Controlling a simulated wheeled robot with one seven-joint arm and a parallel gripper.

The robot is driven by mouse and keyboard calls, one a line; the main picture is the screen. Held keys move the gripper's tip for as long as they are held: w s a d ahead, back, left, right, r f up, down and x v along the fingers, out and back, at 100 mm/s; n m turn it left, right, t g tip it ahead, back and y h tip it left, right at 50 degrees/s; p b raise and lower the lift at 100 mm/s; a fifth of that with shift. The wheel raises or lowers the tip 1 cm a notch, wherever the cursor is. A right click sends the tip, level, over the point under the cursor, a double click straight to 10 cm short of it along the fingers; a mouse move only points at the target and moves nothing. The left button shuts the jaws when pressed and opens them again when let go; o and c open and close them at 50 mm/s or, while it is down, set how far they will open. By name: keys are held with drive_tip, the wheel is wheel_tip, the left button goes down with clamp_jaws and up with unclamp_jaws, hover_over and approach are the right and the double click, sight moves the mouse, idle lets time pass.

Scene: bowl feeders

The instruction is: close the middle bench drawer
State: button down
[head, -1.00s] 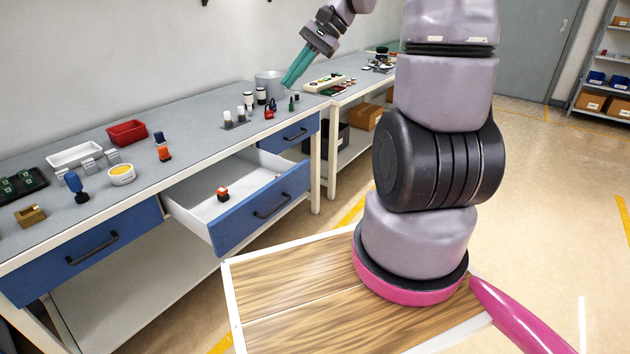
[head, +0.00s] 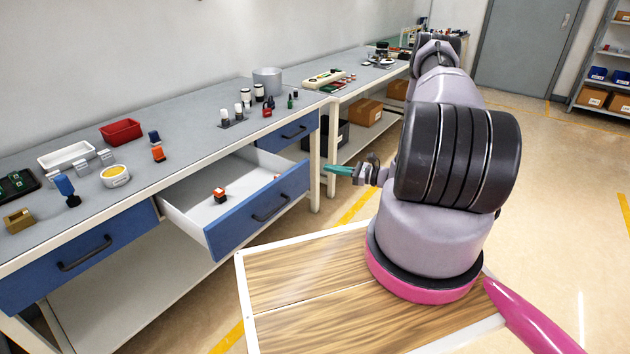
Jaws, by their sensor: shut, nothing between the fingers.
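The middle bench drawer (head: 258,212) stands pulled out from the bench, between a shut blue drawer on the left (head: 85,252) and another shut one on the right (head: 290,132). It has a blue front with a dark handle (head: 271,208) and a white inside. A small orange and black object (head: 219,195) lies in it. My gripper (head: 337,170), with teal fingers, is shut and empty. It points left, to the right of the drawer front in the picture, and looks apart from it.
The bench top (head: 190,140) holds a red bin (head: 121,131), a white tray (head: 66,156), a grey pot (head: 268,82) and several small parts. A second bench (head: 350,88) stands beyond, with cardboard boxes (head: 362,112) beneath. The floor in front of the drawer looks clear.

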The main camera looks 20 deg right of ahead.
drive_tip(key=s+d+f+m+t+h, duration=0.3)
drive_tip(key=f+m+t, duration=0.1)
drive_tip(key=f, duration=0.6)
approach(304, 178)
drive_tip(key=shift+m, duration=0.3)
drive_tip(key=x, duration=0.7)
drive_tip(key=shift+d+f, duration=0.1)
drive_tip(key=shift+d, duration=0.05)
